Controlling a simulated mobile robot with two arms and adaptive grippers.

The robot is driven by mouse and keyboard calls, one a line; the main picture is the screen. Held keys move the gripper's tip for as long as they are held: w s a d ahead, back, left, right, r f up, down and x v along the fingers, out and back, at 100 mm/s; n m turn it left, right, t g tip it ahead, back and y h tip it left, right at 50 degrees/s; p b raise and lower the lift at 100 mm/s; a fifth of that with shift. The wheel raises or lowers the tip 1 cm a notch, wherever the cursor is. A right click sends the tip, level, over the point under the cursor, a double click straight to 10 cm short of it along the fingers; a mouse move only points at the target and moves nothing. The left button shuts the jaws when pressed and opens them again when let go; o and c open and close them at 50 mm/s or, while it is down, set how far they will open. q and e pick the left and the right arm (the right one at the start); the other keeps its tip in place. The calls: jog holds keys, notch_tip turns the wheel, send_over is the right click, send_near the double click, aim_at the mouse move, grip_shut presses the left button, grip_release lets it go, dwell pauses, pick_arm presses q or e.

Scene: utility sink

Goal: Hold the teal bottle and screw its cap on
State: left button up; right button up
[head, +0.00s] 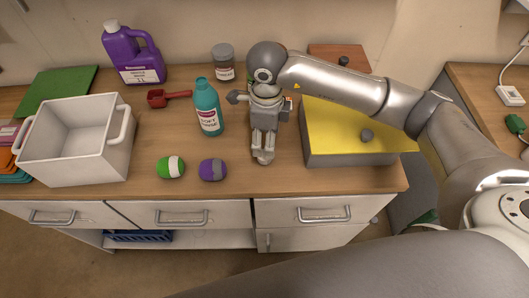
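The teal bottle (208,108) stands upright on the wooden counter, with its white "Soft Rinse" label facing me. Its top looks teal, and I cannot make out a separate cap on it. My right gripper (263,156) points down over the counter to the right of the bottle, apart from it. Its fingers look close together, but the angle does not show whether they are open or shut. No separate bottle cap can be clearly identified. My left gripper is not in view.
A purple jug (134,55), red scoop (168,97) and dark-lidded jar (223,63) stand behind. Green (170,167) and purple (212,170) rounded items lie in front. A white bin (70,148) is left; a yellow-topped box (345,125) with a grey knob is right.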

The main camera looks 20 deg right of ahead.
jog(key=shift+s+f, duration=0.1)
jog(key=shift+f, duration=0.45)
jog(key=shift+a+f, duration=0.1)
jog(key=shift+f, duration=0.1)
notch_tip(320, 180, down, 4)
jog(key=shift+s+a+f+p, duration=0.15)
jog(key=shift+p, duration=1.05)
jog(key=shift+f, duration=0.25)
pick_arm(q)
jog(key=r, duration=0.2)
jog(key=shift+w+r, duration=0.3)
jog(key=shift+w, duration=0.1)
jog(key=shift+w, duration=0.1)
pick_arm(e)
jog(key=c, duration=0.8)
